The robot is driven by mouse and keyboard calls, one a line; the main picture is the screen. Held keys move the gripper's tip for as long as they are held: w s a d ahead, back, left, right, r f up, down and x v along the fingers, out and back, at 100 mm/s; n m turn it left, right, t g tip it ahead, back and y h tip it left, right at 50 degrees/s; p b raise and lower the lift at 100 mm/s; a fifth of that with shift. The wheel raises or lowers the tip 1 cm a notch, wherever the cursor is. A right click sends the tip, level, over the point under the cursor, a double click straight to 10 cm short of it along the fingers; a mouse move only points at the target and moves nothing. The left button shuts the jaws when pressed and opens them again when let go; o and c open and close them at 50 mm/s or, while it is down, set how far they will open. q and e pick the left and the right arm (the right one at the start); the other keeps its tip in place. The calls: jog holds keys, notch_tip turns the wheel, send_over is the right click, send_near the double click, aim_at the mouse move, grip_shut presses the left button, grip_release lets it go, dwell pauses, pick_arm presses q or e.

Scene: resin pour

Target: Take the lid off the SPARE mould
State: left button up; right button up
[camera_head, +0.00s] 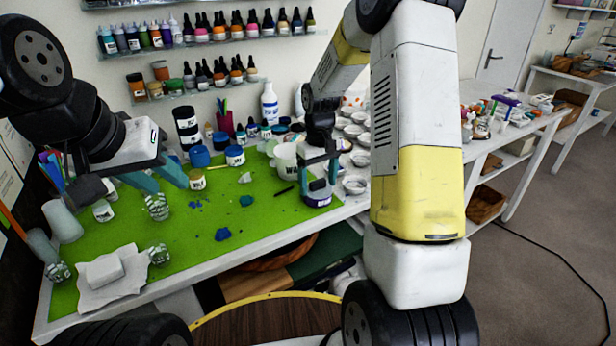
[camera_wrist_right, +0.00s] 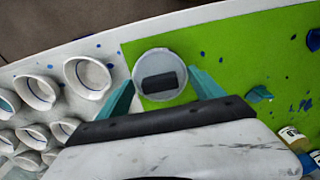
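A small round container (camera_head: 318,195) with a dark blue band and a white label stands on the green mat's right side. I take it for the SPARE mould, but cannot read its label. Its pale round lid (camera_wrist_right: 146,67) with a dark bar handle (camera_wrist_right: 160,83) is on top in the right wrist view. My right gripper (camera_head: 318,170) is open above it. In the right wrist view its teal fingertips (camera_wrist_right: 163,84) are at either side of the lid, apart from the handle. My left gripper (camera_head: 171,188) is open and empty, over the mat near a glass jar (camera_head: 158,207).
A white tub (camera_head: 286,160) stands just behind the container. Several white dishes (camera_head: 354,185) stand to its right. Blue lumps (camera_head: 222,234) and a dark stick (camera_head: 284,190) lie on the green mat (camera_head: 190,240). A white block (camera_head: 104,270) lies at front left. The mat's front middle is mostly clear.

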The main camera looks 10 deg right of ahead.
jog(key=c, duration=0.3)
jog(key=shift+r, duration=0.15)
